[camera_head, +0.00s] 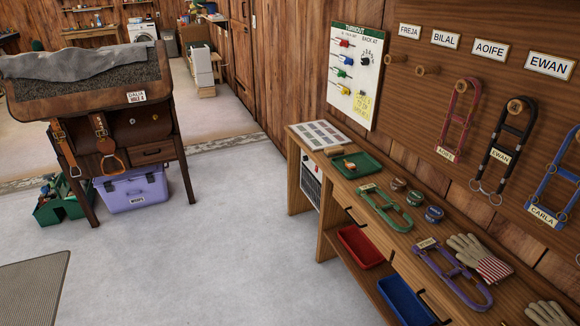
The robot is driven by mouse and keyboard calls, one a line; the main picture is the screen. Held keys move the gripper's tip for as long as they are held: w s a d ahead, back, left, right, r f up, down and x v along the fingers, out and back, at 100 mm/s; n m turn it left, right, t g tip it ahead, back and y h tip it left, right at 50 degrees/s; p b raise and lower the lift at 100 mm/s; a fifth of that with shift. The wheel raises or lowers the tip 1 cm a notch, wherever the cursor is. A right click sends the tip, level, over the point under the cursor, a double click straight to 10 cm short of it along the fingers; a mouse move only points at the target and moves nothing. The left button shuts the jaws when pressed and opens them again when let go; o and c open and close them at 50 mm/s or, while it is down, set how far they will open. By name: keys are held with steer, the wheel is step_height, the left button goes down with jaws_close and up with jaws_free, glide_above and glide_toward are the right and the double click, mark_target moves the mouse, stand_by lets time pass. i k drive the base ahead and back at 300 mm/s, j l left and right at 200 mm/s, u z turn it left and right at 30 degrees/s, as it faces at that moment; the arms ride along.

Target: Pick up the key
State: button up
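I cannot make out a key for certain in the head camera view. A small orange-brown item (349,165) lies in the green tray (371,170) on the wooden bench (336,177); it is too small to identify. The white turnout board (353,75) on the wall above carries several small coloured items, also too small to identify. My gripper is not in view.
The bench also holds small round tins (434,215), a green halter (385,212), a purple halter (458,279) and gloves (478,256). Red (361,246) and blue (404,300) bins sit below. A saddle stand (130,140) is at left. Grey floor (225,240) between is clear.

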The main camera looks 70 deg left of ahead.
mark_target(350, 166)
steer(key=u, duration=2.15)
steer(key=z, duration=0.3)
steer(key=i+j+z, duration=0.65)
steer(key=i+j, duration=0.2)
steer(key=j, duration=0.15)
steer(key=i+j+z, duration=0.1)
steer(key=i+j, duration=0.35)
steer(key=j, duration=0.25)
steer(key=i+j+z, duration=0.1)
steer(key=j, duration=0.25)
steer(key=i+j, duration=0.45)
steer(key=j, duration=0.15)
steer(key=i+j, duration=0.2)
steer(key=j, duration=0.15)
steer(key=i+j, duration=0.15)
steer(key=j, duration=0.15)
steer(key=i+j, duration=0.15)
steer(key=j, duration=0.2)
steer(key=l+z, duration=0.05)
